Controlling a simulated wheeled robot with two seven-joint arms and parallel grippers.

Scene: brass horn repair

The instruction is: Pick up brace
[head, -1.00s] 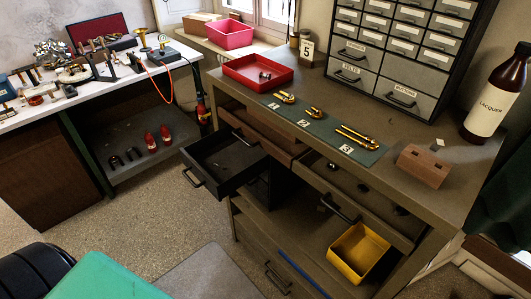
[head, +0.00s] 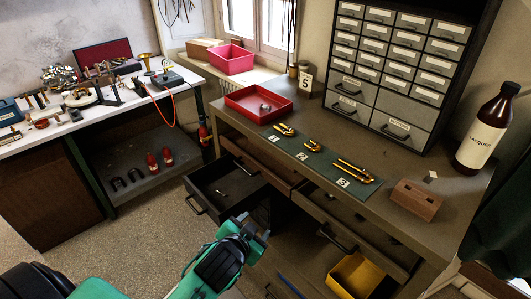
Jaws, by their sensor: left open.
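No part is clearly marked as the brace, and I cannot tell which one it is. On the dark green mat (head: 318,158) lie brass parts: a small one by label 1 (head: 285,129), a small one by label 2 (head: 312,145), and a long double-tube one (head: 353,171) by label 3. A small silvery piece (head: 265,107) lies in the red tray (head: 259,117). A small pale piece (head: 222,191) lies in the open dark drawer (head: 203,181). My left gripper (head: 256,226) is open, in front of the bench beside that drawer, apart from all these parts. My right gripper is not in view.
A second drawer (head: 345,213) is open. A yellow bin (head: 357,276) sits below it. A cluttered white bench (head: 90,115) stands at left.

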